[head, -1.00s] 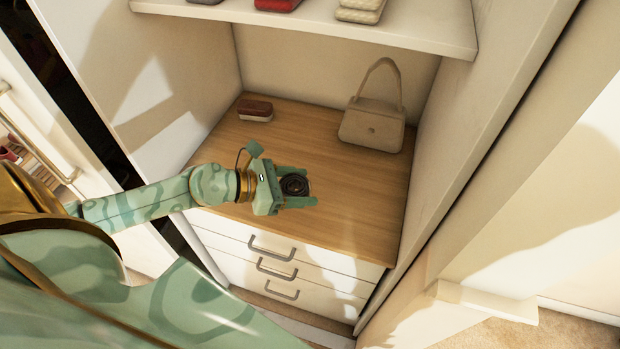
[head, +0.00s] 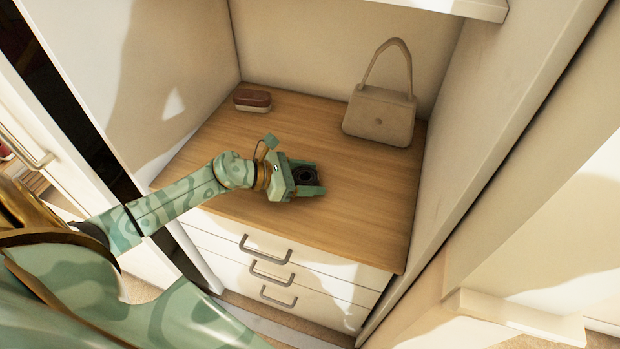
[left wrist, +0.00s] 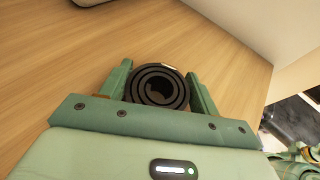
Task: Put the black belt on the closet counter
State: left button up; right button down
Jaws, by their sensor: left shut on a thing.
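The black belt (head: 305,174) is rolled into a coil and sits between the fingers of my left gripper (head: 308,177). In the left wrist view the coil (left wrist: 160,88) shows end-on, with a green finger on each side of it. My left gripper is shut on the belt, over the wooden closet counter (head: 345,215). I cannot tell whether the belt touches the counter or hangs just above it. My right gripper is not in view.
A beige handbag (head: 380,115) stands at the back right of the counter. A small brown and white brush-like item (head: 252,100) lies at the back left. Drawers with grey handles (head: 268,250) are below. The counter's front right is clear.

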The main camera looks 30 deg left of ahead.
pick_arm(q)
jog(key=shift+r, duration=0.1)
jog(key=o, duration=1)
jog(key=shift+s+a+r, duration=0.1)
jog(key=shift+s, duration=0.05)
notch_tip(320, 180, up, 4)
jog(key=p, duration=0.2)
send_over(263, 195)
jog(key=shift+r, duration=0.2)
